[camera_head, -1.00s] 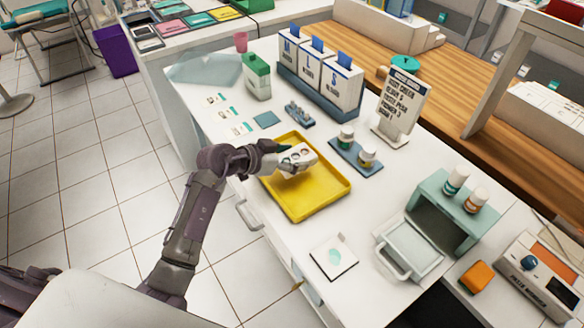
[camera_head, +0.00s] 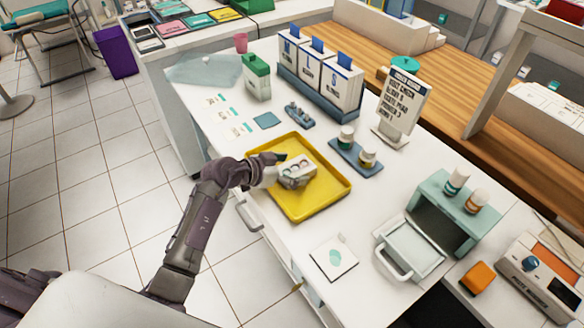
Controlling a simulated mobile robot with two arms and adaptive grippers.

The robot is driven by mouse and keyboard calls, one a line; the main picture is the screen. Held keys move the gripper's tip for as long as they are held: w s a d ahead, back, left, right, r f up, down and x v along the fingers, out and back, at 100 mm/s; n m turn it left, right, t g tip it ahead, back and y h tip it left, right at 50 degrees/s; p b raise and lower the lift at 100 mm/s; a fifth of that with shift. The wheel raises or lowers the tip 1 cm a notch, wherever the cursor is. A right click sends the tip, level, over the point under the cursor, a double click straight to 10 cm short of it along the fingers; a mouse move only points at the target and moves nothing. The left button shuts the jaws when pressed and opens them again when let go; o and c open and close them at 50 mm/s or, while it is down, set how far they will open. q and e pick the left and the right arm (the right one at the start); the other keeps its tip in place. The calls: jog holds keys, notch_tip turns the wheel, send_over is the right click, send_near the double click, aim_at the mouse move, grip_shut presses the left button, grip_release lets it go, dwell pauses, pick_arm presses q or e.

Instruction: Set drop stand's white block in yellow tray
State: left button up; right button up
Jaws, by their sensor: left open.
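The white block (camera_head: 299,168) with round spots on its top is in the yellow tray (camera_head: 318,207), toward its far-left part. It looks low against the tray floor, but whether it fully rests there is hard to tell. My left gripper (camera_head: 289,170) reaches in over the tray's left rim. Its fingers are open around or right beside the block, and they hide part of it. My right gripper is not in view.
A green-capped bottle (camera_head: 257,79), box dispensers (camera_head: 320,75) and a sign (camera_head: 402,102) stand behind the tray. A teal unit (camera_head: 440,215) with an open drawer is to the right. A white pad (camera_head: 334,257) lies in front. The tray's near part is empty.

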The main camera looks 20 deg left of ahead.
pick_arm(q)
jog(key=shift+r, duration=0.15)
jog(key=v, duration=1.2)
jog(key=shift+s+p, duration=0.1)
jog(key=shift+p, duration=0.2)
